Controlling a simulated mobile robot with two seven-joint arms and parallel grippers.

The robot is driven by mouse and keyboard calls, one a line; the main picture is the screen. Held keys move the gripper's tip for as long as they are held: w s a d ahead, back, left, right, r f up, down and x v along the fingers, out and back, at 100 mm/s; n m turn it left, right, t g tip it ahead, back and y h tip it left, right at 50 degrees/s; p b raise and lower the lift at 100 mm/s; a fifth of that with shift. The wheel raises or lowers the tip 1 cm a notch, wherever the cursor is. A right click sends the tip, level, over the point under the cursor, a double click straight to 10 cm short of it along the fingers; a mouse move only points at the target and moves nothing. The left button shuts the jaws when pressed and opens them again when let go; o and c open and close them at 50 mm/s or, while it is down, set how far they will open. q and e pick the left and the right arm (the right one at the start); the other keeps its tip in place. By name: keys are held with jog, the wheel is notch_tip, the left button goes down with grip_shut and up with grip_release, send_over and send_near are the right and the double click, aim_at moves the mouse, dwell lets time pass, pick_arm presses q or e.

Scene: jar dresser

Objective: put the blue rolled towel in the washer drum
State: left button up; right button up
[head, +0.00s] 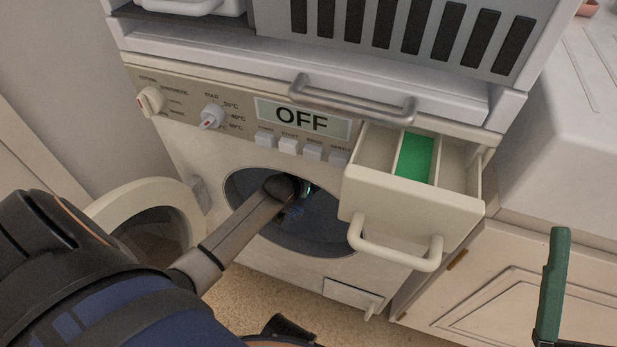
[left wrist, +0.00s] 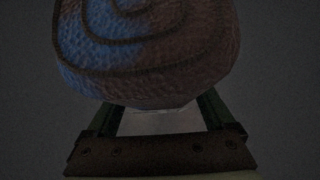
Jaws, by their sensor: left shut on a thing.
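The blue rolled towel (left wrist: 150,45) shows its spiral end in the left wrist view, blue on the left and brownish in the dim light. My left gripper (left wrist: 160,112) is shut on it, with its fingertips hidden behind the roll. In the head view my left arm reaches through the round opening of the washer drum (head: 330,238); the gripper is mostly hidden in the dark inside, where a small blue patch shows. The washer door (head: 160,200) stands open to the left. Part of my right gripper (head: 553,290), one green finger, shows at the lower right; its opening is unclear.
The detergent drawer (head: 410,210) is pulled out above the drum's right side, with a green compartment and a looped handle. The display (head: 303,119) reads OFF. A towel-bar-like handle (head: 350,100) crosses above the panel. A cabinet (head: 490,280) stands at right.

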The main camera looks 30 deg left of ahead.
pick_arm(q)
jog(key=b+x, duration=0.2)
jog(key=x, duration=0.3)
jog(key=shift+s+f, duration=0.15)
jog(key=shift+f, duration=0.1)
notch_tip(320, 180, down, 2)
jog(key=shift+f+b, duration=0.2)
jog(key=shift+b, duration=0.95)
jog(key=shift+f+b, duration=0.3)
jog(key=shift+f, duration=0.1)
jog(key=shift+r, duration=0.1)
pick_arm(e)
notch_tip(320, 180, down, 6)
jog(key=a, duration=0.1)
jog(key=shift+w+f+n+g, duration=0.2)
jog(key=shift+w+n+g, duration=0.1)
jog(key=shift+g, duration=0.1)
jog(key=shift+s, duration=0.1)
pick_arm(q)
jog(key=shift+f, duration=0.65)
pick_arm(e)
jog(key=shift+f, duration=0.3)
pick_arm(q)
jog(key=o, duration=1.3)
jog(key=shift+c, duration=0.2)
jog(key=shift+r, duration=0.1)
